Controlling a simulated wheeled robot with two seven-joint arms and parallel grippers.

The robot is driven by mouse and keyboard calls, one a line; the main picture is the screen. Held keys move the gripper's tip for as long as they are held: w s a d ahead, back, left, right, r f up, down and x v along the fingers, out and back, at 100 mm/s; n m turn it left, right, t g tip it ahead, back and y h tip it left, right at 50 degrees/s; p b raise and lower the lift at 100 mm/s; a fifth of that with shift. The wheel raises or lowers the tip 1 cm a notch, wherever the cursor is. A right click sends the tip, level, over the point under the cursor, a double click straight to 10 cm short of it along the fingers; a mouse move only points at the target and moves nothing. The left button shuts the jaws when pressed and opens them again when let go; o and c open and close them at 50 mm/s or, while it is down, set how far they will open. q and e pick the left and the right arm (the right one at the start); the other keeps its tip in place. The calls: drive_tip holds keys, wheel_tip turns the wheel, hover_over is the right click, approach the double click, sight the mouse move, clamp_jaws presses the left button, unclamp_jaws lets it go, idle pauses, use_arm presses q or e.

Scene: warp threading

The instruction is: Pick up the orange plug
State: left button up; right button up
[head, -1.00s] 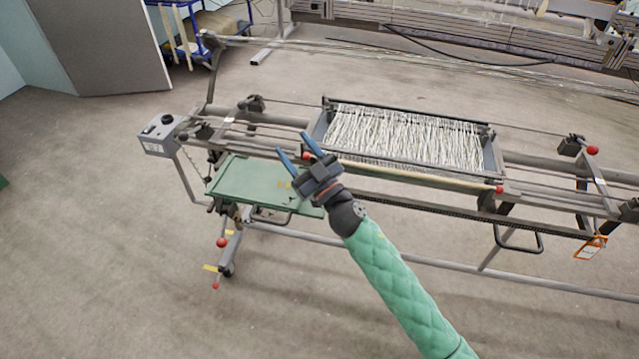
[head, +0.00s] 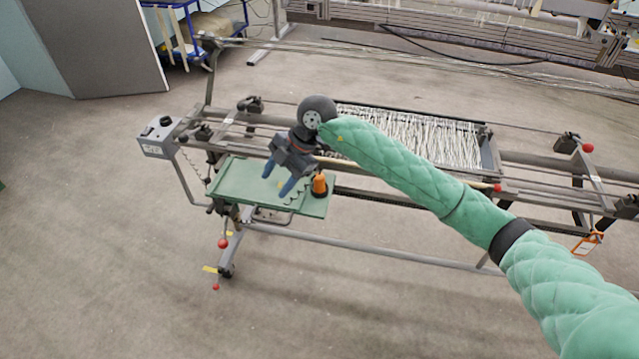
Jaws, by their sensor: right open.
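The orange plug (head: 320,184) stands upright near the right end of the green tray (head: 240,185), on the left part of the loom frame. My right gripper (head: 277,180) is above the tray, to the left of the plug. Its blue fingers are open, apart from each other, and point down towards the tray. The plug is outside the fingers, and nothing shows between them. My left gripper does not show.
The loom's frame with white warp threads (head: 430,138) stands behind the tray, partly hidden by my right arm. A grey control box (head: 160,140) is at the left end. Red knobs (head: 223,243) stick out below the tray. The floor in front is clear.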

sight(319, 175)
drive_tip(key=w+d+m+h, duration=0.1)
drive_tip(key=w+d+h, duration=0.1)
drive_tip(key=d, duration=0.1)
drive_tip(key=w+d+r+m+t+h, duration=0.1)
drive_tip(key=w+d+h, duration=0.1)
drive_tip(key=d, duration=0.1)
drive_tip(key=w+d+m+t+h, duration=0.1)
drive_tip(key=w+d+h, duration=0.1)
drive_tip(key=d, duration=0.1)
drive_tip(key=shift+d+r, duration=0.25)
drive_tip(key=shift+r, duration=0.1)
drive_tip(key=shift+w+d+f, duration=0.1)
drive_tip(key=shift+f, duration=0.05)
drive_tip(key=shift+f+p, duration=0.35)
drive_tip(key=shift+p, duration=0.05)
drive_tip(key=shift+f, duration=0.7)
wheel_tip(319, 175, down, 4)
drive_tip(key=p, duration=0.3)
drive_tip(key=shift+d+f, duration=0.1)
drive_tip(key=shift+d, duration=0.05)
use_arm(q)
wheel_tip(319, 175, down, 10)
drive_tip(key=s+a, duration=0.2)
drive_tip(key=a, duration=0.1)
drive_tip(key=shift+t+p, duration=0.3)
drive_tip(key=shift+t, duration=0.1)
use_arm(e)
drive_tip(key=shift+f, duration=0.6)
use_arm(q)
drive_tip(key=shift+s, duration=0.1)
